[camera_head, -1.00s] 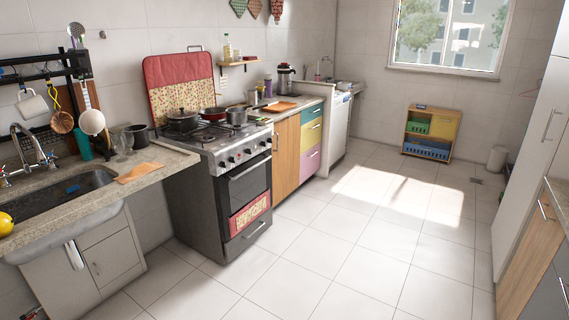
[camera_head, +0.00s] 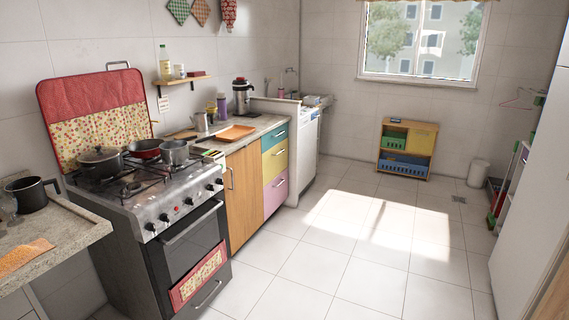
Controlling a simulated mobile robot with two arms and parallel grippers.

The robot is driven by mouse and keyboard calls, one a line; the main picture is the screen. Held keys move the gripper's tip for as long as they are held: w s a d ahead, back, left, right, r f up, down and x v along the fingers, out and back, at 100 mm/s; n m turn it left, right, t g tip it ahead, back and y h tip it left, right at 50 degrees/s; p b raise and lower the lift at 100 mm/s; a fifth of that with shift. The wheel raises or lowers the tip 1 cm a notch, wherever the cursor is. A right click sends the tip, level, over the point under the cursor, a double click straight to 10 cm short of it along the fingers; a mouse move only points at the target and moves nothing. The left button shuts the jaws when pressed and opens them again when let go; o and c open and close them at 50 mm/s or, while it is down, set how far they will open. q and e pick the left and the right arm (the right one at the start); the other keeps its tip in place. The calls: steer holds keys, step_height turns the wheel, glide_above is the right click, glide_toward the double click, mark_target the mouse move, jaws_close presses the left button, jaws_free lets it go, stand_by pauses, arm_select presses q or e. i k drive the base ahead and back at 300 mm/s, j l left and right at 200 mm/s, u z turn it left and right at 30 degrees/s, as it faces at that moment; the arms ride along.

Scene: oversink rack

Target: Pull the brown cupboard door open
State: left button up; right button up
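A brown wooden cupboard door (camera_head: 244,196) stands under the counter, between the stove and a column of coloured drawers. It looks shut. Its slim metal handle (camera_head: 231,178) is upright near the door's left edge, close to the stove. Neither of my grippers shows in the head view.
The stove (camera_head: 170,225) with pots on top stands just left of the door. Teal, yellow and pink drawers (camera_head: 275,168) are to its right. The tiled floor (camera_head: 330,250) in front is clear. A tall white cabinet (camera_head: 530,200) is on the right.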

mark_target(243, 178)
steer(key=i+u, duration=0.15)
steer(key=i, duration=0.3)
steer(key=i+l+u, duration=0.15)
steer(key=i, duration=0.3)
steer(key=i+l+u, duration=0.15)
steer(key=i, duration=0.3)
steer(key=i+l+u, duration=0.15)
steer(key=i, duration=0.3)
